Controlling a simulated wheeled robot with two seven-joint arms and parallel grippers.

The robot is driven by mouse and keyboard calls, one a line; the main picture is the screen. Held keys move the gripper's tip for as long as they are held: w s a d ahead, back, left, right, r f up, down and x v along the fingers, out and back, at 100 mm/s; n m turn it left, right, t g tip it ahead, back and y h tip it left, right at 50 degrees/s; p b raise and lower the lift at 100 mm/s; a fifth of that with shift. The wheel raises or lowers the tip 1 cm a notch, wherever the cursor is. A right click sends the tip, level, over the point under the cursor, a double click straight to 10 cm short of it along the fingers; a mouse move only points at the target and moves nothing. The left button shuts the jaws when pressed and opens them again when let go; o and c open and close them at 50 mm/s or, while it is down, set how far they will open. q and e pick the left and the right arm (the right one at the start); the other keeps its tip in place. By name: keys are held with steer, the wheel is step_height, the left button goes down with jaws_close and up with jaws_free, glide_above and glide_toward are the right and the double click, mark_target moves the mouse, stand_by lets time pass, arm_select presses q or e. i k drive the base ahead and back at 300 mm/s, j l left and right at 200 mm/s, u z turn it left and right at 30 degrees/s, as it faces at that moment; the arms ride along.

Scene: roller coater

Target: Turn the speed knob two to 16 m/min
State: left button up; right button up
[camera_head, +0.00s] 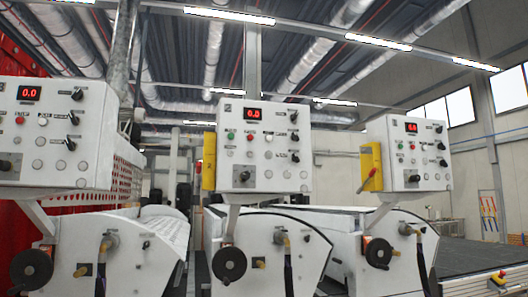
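Three white control panels face me: a left panel (12,130), a middle panel (226,128) and a right panel (390,135). The left display (29,93) and middle display (252,113) read 0.0 in red; the right display (411,127) is too small to read surely. Black knobs show on the left panel, upper (77,94) and lower (73,118), on the middle panel, upper (294,117) and lower (295,157), and on the right panel (439,129). Labels are unreadable, so I cannot tell which is speed knob two. Neither gripper is in view.
Below the panels stand white machine housings with black handwheels, left (31,268), middle (229,264) and right (378,252). Yellow boxes hang beside the middle panel (209,161) and right panel (370,167). A dark conveyor bed (480,256) lies at right.

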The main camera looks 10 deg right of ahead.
mark_target(245, 176)
steer(key=i+l, duration=0.2)
steer(key=l, duration=0.2)
steer(key=i+l, duration=0.45)
steer(key=l, duration=0.3)
steer(key=i+l, duration=0.25)
steer(key=l, duration=0.15)
steer(key=i+l+u, duration=0.1)
steer(key=l, duration=0.25)
steer(key=i+l, duration=0.5)
steer(key=l, duration=0.3)
steer(key=i+l, duration=0.25)
steer(key=l, duration=0.15)
